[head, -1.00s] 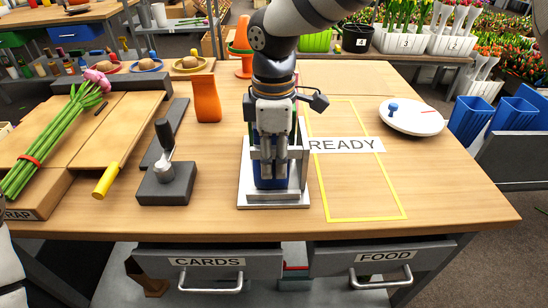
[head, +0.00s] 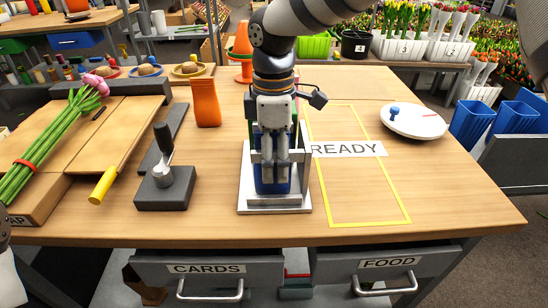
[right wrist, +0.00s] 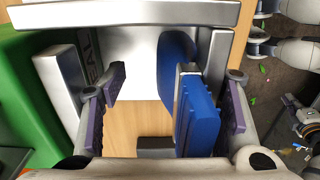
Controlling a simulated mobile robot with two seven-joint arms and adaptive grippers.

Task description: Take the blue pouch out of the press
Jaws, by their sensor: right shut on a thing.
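The press (head: 246,192) is a silver frame on a flat base near the middle of the table. The blue pouch (head: 265,186) stands low inside it, partly hidden by my right gripper (head: 273,160), which points down into the frame. In the right wrist view the blue pouch (right wrist: 196,125) lies between the purple finger pads, close to the right-hand one, beside the press wall (right wrist: 216,62). The gripper is shut on the pouch, though its contact on the left-hand side is not clear.
A READY label (head: 347,149) and yellow outline lie right of the press, with bare table inside. A white plate (head: 413,121) is farther right. A black lever tool (head: 165,188) and an orange pouch (head: 206,102) stand left. A green thing (right wrist: 28,90) is beside the press.

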